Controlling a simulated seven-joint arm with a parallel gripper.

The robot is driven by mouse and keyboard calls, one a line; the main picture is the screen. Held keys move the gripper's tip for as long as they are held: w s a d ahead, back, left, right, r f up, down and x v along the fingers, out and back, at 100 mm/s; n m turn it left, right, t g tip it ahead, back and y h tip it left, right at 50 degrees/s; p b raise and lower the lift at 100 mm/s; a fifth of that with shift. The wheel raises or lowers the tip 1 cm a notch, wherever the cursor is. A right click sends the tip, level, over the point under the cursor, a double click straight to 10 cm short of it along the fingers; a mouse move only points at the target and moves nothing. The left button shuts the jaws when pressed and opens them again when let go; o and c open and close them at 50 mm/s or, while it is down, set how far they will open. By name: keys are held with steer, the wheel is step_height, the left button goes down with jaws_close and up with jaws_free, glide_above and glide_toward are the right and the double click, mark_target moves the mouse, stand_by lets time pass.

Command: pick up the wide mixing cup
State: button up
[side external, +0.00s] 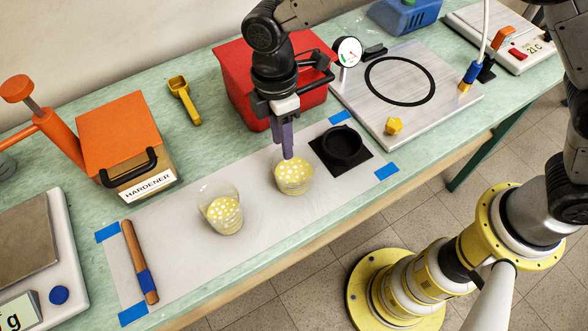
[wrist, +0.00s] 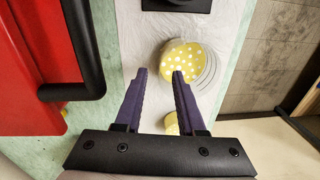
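Two clear cups with yellow, white-dotted contents stand on the pale sheet. The right cup (side external: 294,178) is low and squat; the left cup (side external: 221,212) looks taller. Neither is labelled, so I cannot tell for certain which is the wide mixing cup. My gripper (side external: 287,155) points down at the back rim of the right cup in the side view. In the wrist view its purple fingers (wrist: 159,73) are apart with nothing between their tips. The right cup (wrist: 187,66) lies just beyond and right of them. Part of the other cup's yellow contents (wrist: 172,123) shows between the fingers.
A red bin (side external: 235,85) stands close behind my gripper. A black square pad with a ring (side external: 343,147) lies right of the cups. A wooden-handled stick (side external: 136,255) lies left. An orange-lidded hardener box (side external: 120,135), a yellow scoop (side external: 182,98) and a metal plate (side external: 440,85) stand around.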

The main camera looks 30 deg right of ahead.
mark_target(294, 171)
steer(key=shift+s+f, duration=0.15)
steer(key=shift+f, duration=1.2)
jaws_close()
steer(key=shift+r, duration=0.1)
